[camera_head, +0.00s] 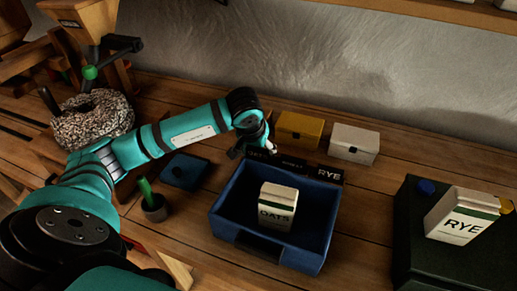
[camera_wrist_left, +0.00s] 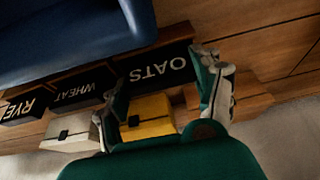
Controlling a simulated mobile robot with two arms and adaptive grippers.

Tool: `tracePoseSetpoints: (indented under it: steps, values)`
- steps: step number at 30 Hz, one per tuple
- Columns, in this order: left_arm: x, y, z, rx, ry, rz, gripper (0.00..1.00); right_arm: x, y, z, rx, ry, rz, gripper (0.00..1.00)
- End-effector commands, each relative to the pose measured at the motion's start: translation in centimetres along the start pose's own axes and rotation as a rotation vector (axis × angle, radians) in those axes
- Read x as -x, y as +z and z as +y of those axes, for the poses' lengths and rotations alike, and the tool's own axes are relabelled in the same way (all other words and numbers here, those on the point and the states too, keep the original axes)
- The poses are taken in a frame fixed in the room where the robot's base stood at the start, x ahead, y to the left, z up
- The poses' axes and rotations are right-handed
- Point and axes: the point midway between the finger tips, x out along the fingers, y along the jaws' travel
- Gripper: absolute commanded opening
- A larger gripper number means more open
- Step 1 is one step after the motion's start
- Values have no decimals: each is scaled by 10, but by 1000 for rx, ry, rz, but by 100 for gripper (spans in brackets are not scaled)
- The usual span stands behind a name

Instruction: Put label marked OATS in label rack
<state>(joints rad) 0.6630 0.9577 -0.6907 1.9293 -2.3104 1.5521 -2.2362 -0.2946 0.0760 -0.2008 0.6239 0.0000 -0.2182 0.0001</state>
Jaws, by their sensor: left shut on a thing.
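The black label marked OATS (camera_wrist_left: 155,68) is between the fingers of my left gripper (camera_wrist_left: 165,92) in the left wrist view. The gripper is shut on it. In the head view my left gripper (camera_head: 256,148) is behind the blue bin, at the left end of a row of labels. The wooden label rack (camera_wrist_left: 255,98) shows beside and under the labels. The WHEAT label (camera_wrist_left: 85,90) and RYE label (camera_wrist_left: 27,106) stand in line with OATS; RYE also shows in the head view (camera_head: 329,174). I cannot tell whether OATS is seated. My right gripper is not in view.
The blue bin (camera_head: 325,231) holds a box marked OATS (camera_head: 278,206), close in front of the labels. A yellow box (camera_head: 300,130) and a white box (camera_head: 354,144) stand behind. A RYE box (camera_head: 462,216) is on a dark case at right.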

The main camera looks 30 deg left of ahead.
Motion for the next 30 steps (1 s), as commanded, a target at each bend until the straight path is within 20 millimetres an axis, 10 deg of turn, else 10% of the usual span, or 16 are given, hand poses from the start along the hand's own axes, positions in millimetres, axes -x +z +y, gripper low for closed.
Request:
tracePoseSetpoints:
  steps: [2,3,5,17,30]
  values:
    - [-4,1,0,0,0,1,28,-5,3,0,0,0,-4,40]
    - [-2,1,0,0,0,0,71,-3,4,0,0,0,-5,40]
    - [-2,1,0,0,0,0,77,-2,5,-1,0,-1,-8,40]
    - [6,-1,0,0,0,2,77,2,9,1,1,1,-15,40]
    - [95,-1,0,-1,0,6,77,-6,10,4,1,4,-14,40]
